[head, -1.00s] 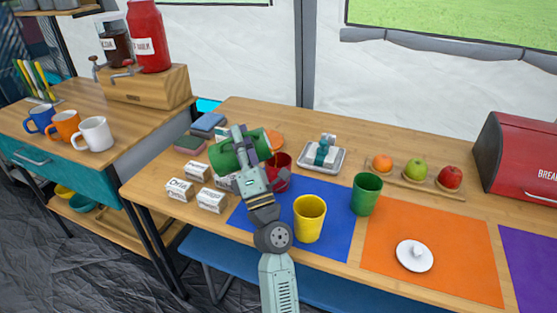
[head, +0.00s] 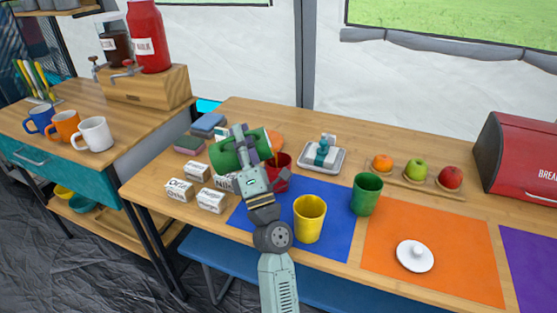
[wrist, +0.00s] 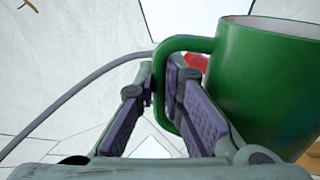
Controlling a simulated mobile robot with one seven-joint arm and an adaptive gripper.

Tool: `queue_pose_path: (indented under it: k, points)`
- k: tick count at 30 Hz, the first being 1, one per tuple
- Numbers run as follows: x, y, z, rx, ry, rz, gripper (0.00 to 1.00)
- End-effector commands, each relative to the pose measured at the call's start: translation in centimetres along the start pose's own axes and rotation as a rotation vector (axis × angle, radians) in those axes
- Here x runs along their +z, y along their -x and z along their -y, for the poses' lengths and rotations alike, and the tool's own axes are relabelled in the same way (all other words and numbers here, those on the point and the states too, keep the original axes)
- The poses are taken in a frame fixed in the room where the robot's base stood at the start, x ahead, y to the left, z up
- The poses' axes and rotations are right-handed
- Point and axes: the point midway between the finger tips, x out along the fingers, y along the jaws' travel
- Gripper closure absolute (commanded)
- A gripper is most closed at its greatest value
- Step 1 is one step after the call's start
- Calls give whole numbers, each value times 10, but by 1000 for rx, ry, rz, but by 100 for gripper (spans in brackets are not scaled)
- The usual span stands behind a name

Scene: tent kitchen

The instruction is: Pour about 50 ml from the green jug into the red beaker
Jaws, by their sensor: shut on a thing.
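The green jug (head: 229,154) is held in the air above the table, tipped far over with its mouth end toward the right, above and beside the red beaker (head: 281,181). My gripper (head: 240,137) is shut on the jug's handle. In the wrist view the handle (wrist: 172,92) passes between the fingers and the jug's body (wrist: 262,85) fills the right side.
A yellow cup (head: 309,220) and a green cup (head: 367,194) stand right of the beaker. Several white labelled boxes (head: 211,201) lie left of it. A grey tray (head: 321,160) stands behind. The orange mat (head: 440,240) is mostly bare, with a white lid (head: 414,256).

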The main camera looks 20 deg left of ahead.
Motion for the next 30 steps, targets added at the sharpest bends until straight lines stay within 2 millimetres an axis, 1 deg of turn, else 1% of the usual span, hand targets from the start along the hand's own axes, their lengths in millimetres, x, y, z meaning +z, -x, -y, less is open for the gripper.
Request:
queue_pose_path:
  k: [2, 4, 5, 7, 11, 13, 22, 24, 30]
  points:
    - [-4, -1, -3, 4, 42, -32, 100]
    - [-12, -1, -6, 16, 141, -112, 100]
    - [-9, -10, -16, 21, 147, -116, 100]
    - [-9, -15, -22, 25, 170, -134, 100]
    - [-12, -11, -18, 25, 184, -147, 100]
    - [-12, -13, -20, 25, 187, -149, 100]
    - [-9, -33, -38, 21, 237, -196, 100]
    - [-14, -29, -34, 22, 267, -224, 100]
    - [-18, -30, -34, 20, 315, -272, 100]
